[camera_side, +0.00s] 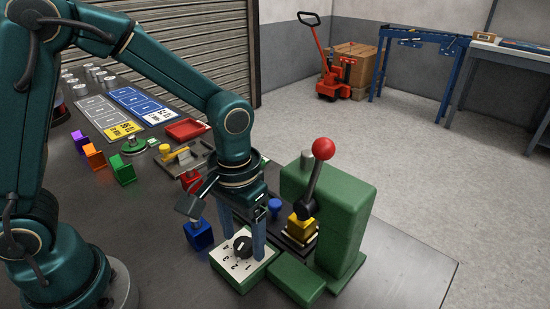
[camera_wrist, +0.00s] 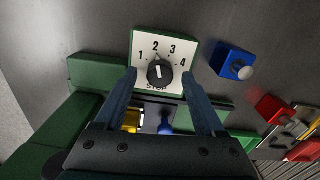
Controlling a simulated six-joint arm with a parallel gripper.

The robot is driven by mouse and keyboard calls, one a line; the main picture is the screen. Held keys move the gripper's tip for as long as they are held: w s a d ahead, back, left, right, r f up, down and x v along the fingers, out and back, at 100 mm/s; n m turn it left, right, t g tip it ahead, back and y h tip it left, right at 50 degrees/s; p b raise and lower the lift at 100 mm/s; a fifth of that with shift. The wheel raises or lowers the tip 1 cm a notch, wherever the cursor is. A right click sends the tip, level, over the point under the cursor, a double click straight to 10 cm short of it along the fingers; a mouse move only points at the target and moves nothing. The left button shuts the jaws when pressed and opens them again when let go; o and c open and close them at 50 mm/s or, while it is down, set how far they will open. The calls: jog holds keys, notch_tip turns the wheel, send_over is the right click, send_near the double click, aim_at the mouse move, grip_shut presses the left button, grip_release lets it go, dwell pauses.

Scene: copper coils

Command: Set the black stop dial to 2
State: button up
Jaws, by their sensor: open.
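The black stop dial (camera_side: 242,245) sits on the white, numbered top of a green box (camera_side: 243,268) near the front of the bench. In the wrist view the dial (camera_wrist: 160,73) is a round black knob with the numbers 1 to 4 arced around its far side and "STOP" lettering on its near side. The knob's pointer is too small to read surely. My gripper (camera_side: 242,238) points down over the plate. In the wrist view my gripper (camera_wrist: 159,76) is open, one finger either side of the dial, with gaps on both sides.
A green press (camera_side: 345,220) with a red-knobbed lever (camera_side: 324,146) stands close on the right, holding a yellow block (camera_side: 302,229). A blue block (camera_side: 198,235) is left of the dial box. Other colored blocks and trays lie farther back. The front bench is clear.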

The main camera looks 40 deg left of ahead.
aim_at(243, 243)
jog(key=shift+r, duration=2.35)
jog(key=s+a+r+m+t, duration=0.1)
jog(key=s+a+r+t, duration=0.4)
jog(key=s+a+r, duration=0.1)
jog(key=shift+s+a+r+t, duration=0.25)
jog(key=shift+s+t, duration=0.05)
jog(key=shift+s, duration=0.55)
